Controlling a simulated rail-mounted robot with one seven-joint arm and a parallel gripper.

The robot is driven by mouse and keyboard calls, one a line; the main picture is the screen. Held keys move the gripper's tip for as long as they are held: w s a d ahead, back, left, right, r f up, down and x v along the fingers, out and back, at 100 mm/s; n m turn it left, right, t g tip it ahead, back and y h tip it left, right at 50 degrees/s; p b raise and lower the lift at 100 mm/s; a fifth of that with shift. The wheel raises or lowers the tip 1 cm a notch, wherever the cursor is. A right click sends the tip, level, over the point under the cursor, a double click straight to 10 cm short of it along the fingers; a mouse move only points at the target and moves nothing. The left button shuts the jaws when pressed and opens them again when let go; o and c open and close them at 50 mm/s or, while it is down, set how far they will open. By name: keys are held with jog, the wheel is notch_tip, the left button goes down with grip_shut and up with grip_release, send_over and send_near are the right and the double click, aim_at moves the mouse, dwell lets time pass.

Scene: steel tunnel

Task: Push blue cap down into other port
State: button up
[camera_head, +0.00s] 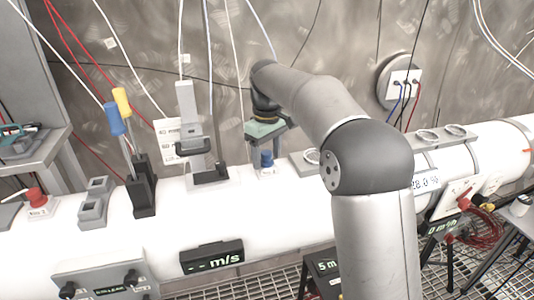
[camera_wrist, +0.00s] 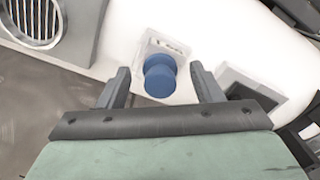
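The blue cap (camera_head: 266,159) stands upright on the white pipe, under my gripper. In the wrist view the blue cap (camera_wrist: 160,79) sits on a small pale plate (camera_wrist: 157,45) on the pipe. My gripper (camera_wrist: 166,80) is open, with one finger on each side of the cap and visible gaps to both. In the head view the gripper (camera_head: 266,143) is just above the cap, and its fingers are hard to make out. I cannot tell how deep the cap sits, as whatever is beneath it is hidden.
A round grille (camera_wrist: 36,18) in a grey block lies on the cap's other side. Tools with blue and yellow handles (camera_head: 122,101) stand farther left. Cables hang along the back wall.

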notch_tip(320, 180, up, 17)
jog(key=p, duration=0.3)
jog(key=s+d+f+m+b, duration=0.1)
jog(key=s+d+f+m, duration=0.2)
jog(key=s+d+f, duration=0.4)
jog(key=s+d+f+m, duration=0.3)
jog(key=s+d+f, duration=0.15)
jog(key=s, duration=0.55)
jog(key=s+d+f+m, duration=0.2)
jog(key=s+f, duration=0.4)
jog(key=s, duration=0.2)
jog(key=s+d+f+m+t, duration=0.1)
jog(key=s+d+f, duration=0.2)
jog(key=s+f, duration=0.4)
jog(key=shift+s+d+f+m, duration=0.3)
jog(key=shift+s+m, duration=0.1)
jog(key=shift+s, duration=0.45)
